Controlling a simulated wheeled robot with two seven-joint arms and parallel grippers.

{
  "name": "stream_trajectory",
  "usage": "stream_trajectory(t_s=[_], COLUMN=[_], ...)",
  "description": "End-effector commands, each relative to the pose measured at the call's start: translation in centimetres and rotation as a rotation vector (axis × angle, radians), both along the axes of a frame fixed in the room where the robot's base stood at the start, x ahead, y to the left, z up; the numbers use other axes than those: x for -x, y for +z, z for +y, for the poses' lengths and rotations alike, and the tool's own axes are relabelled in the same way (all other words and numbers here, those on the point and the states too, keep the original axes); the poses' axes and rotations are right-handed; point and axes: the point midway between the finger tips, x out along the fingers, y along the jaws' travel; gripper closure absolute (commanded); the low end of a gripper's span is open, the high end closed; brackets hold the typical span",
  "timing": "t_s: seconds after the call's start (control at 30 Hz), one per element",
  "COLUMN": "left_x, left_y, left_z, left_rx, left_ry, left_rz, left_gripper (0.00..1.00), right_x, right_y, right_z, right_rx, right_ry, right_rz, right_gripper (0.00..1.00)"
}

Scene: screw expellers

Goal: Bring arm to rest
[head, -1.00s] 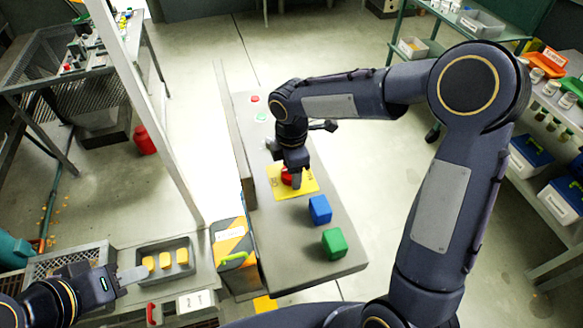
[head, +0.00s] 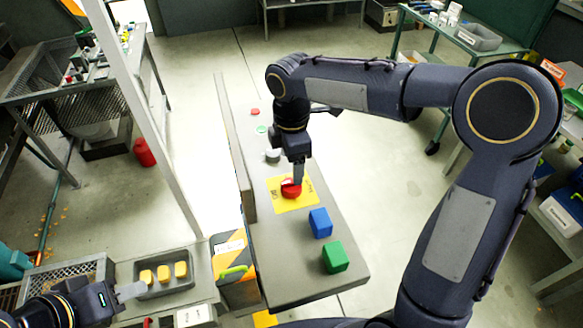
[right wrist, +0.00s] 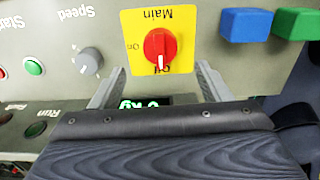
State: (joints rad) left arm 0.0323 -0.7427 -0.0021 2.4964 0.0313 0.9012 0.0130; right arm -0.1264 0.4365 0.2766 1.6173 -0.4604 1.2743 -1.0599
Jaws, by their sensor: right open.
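My right gripper (head: 298,175) hangs just above the red rotary knob (head: 290,190) on the yellow plate (head: 279,206) marked Main. The right wrist view shows its two fingers spread wide and empty, with the knob (right wrist: 160,47) in front of and between them, not touching. The knob's white mark points to the "Off" lettering. My right arm reaches out bent over the control panel (head: 307,277). My left gripper (head: 131,291) is at the lower left beside a grey tray (head: 149,293); its fingers overlap, so its opening is unclear.
A blue block (head: 320,222) and a green block (head: 335,257) stand on the panel near the knob. A grey Speed dial (right wrist: 90,60) and a green button (right wrist: 34,66) are beside it. A pale post (head: 140,110) stands left.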

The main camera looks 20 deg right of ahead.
Motion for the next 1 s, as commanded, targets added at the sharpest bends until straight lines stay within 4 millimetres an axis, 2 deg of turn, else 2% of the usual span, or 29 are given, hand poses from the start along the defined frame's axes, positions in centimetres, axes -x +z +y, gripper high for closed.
stream_trajectory(t_s=[0.47, 0.57, 0.67, 0.77, 0.9, 1.0], left_x=[0.0, 0.0, 0.0, 0.0, 0.0, 0.0], left_y=[0.0, 0.0, 0.0, 0.0, 0.0, 0.0], left_z=[0.0, 0.0, 0.0, 0.0, 0.0, 0.0], left_rx=[0.0, 0.0, 0.0, 0.0, 0.0, 0.0], left_ry=[0.0, 0.0, 0.0, 0.0, 0.0, 0.0], left_rz=[0.0, 0.0, 0.0, 0.0, 0.0, 0.0], left_gripper=[0.64, 0.64, 0.64, 0.64, 0.64, 0.64], right_x=[0.0, 0.5, 2.0, 4.9, 9.8, 13.3], right_y=[0.1, 0.5, 1.6, 2.8, 3.9, 3.9], right_z=[0.0, -0.5, -1.9, -4.0, -6.5, -7.6], right_rx=[0.0, -0.005, -0.03, -0.076, -0.183, -0.278], right_ry=[-0.001, -0.035, -0.15, -0.352, -0.7, -0.951], right_rz=[-0.001, -0.009, -0.033, -0.065, -0.105, -0.12], right_gripper=[0.3, 0.3, 0.3, 0.3, 0.3, 0.3])
